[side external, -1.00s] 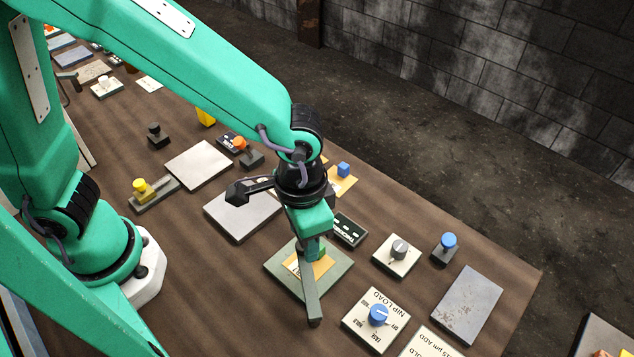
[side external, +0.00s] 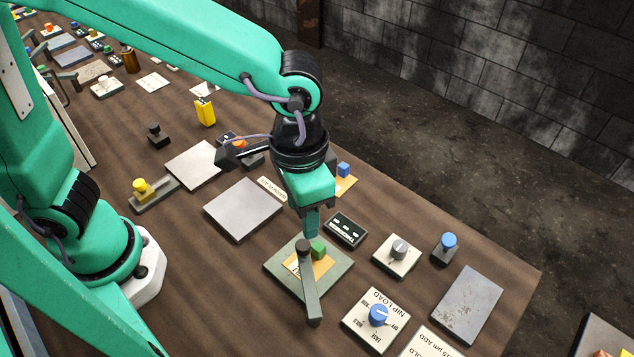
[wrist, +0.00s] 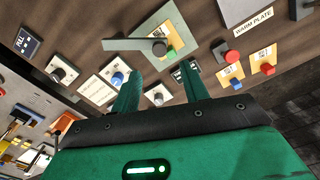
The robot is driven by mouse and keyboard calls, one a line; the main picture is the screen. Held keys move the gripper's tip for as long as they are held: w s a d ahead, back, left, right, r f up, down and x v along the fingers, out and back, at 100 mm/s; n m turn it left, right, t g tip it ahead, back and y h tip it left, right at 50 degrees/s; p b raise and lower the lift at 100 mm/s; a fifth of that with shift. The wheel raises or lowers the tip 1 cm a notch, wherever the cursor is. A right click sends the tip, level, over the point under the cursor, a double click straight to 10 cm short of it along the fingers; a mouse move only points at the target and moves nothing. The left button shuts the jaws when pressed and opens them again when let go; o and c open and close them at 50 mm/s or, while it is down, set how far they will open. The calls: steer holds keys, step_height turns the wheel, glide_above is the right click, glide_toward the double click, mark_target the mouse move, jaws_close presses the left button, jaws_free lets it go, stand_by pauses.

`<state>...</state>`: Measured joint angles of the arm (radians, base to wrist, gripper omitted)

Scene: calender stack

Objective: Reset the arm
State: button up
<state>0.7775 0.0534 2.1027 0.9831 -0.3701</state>
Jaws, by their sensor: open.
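My gripper (side external: 311,226) hangs above the far side of a green-grey square plate (side external: 278,266), pointing down. In the wrist view my gripper (wrist: 160,82) shows two green fingers spread apart with nothing between them. A small green block (side external: 318,249) sits on a tan card (side external: 322,266) on the plate, just below the fingertips and apart from them. A dark lever bar (side external: 310,290) with a round pivot lies across the plate beside the block, reaching past its near edge. The block also shows in the wrist view (wrist: 171,53).
A blue-knobbed dial (side external: 378,315), a grey-knobbed dial (side external: 398,250) and a blue-topped post (side external: 446,247) stand to the right. A black timer box (side external: 345,229) is close beside the gripper. A bare grey plate (side external: 243,209) lies left. A yellow container (side external: 205,111) stands farther back.

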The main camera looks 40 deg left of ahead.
steer(key=s+a+r+n+t, duration=0.1)
steer(key=a+r, duration=0.3)
steer(key=a, duration=0.8)
steer(key=s+a+r+n+t, duration=0.1)
steer(key=a+r+n+t, duration=0.2)
steer(key=a, duration=0.9)
steer(key=shift+s+a+r+n+t, duration=0.2)
steer(key=shift+r+n+t, duration=0.1)
steer(key=shift+r+t, duration=0.5)
steer(key=shift+c, duration=0.5)
